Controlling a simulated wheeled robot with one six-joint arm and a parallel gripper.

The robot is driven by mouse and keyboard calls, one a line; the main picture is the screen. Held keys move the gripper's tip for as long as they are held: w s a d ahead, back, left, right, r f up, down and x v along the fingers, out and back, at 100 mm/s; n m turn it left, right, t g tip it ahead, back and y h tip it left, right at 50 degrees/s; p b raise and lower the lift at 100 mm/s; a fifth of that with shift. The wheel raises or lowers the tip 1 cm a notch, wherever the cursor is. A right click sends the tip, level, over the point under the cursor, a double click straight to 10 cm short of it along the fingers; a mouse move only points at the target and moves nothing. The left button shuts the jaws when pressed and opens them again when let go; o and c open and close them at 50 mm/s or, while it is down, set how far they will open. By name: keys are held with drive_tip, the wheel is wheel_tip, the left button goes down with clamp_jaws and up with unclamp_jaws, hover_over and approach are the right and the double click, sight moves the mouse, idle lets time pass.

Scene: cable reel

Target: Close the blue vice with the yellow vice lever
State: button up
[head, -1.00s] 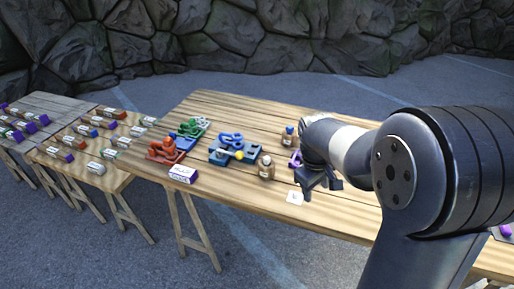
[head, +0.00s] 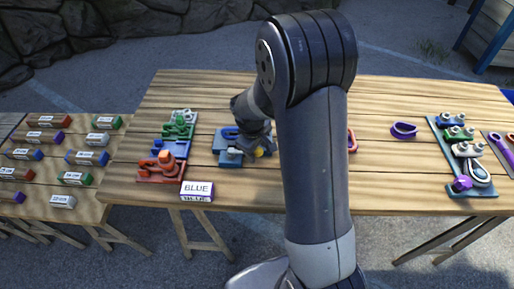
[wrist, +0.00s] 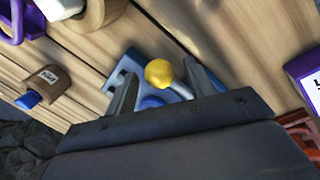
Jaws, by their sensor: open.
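The blue vice (head: 229,159) stands on the long wooden table, left of my arm in the head view, partly hidden by my gripper. Its yellow lever knob (head: 258,151) shows at its right front side. In the wrist view the yellow knob (wrist: 159,73) appears between the two fingers, with the blue vice (wrist: 121,71) below and behind. My gripper (wrist: 161,80) is open and over the vice. I cannot tell whether a finger touches the knob. The gap between the vice jaws is hidden.
A white and purple box marked BLUE (head: 197,191) stands at the front edge. Red (head: 160,169) and green (head: 179,128) vices stand to the left. A blue board with several clamps (head: 459,145) is far right.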

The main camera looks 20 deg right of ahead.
clamp_jaws()
idle(0.5)
